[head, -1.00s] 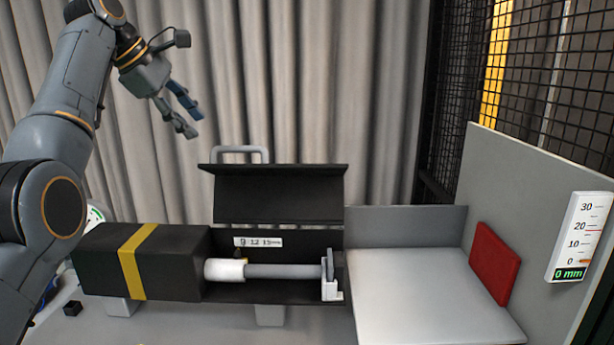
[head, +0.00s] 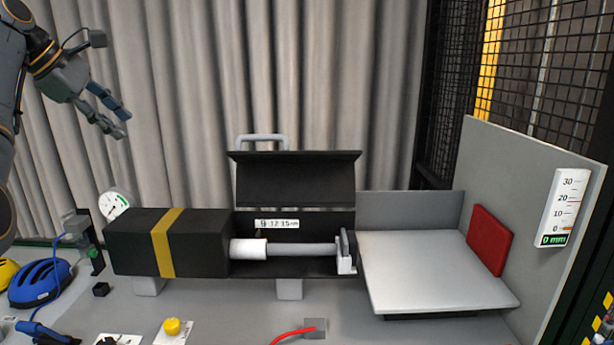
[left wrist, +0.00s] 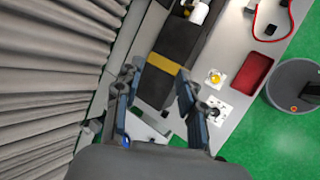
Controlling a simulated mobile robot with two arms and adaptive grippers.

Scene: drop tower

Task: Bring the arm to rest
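My left arm's gripper (head: 122,123) hangs in the air at the upper left of the head view, in front of the curtain. Its two fingers stand apart with nothing between them. The left wrist view also shows the open, empty fingers (left wrist: 158,92) above the bench, with the black housing and its yellow band beyond them. The gripper touches nothing that I can see. My right gripper is in neither view.
The black housing (head: 205,240) has its lid (head: 295,180) raised, showing a white-and-grey rod (head: 290,249). A pale plate (head: 430,270) and red pad (head: 490,240) are right. A yellow button (head: 171,326), red cable (head: 290,334) and blue helmet (head: 40,283) are in front.

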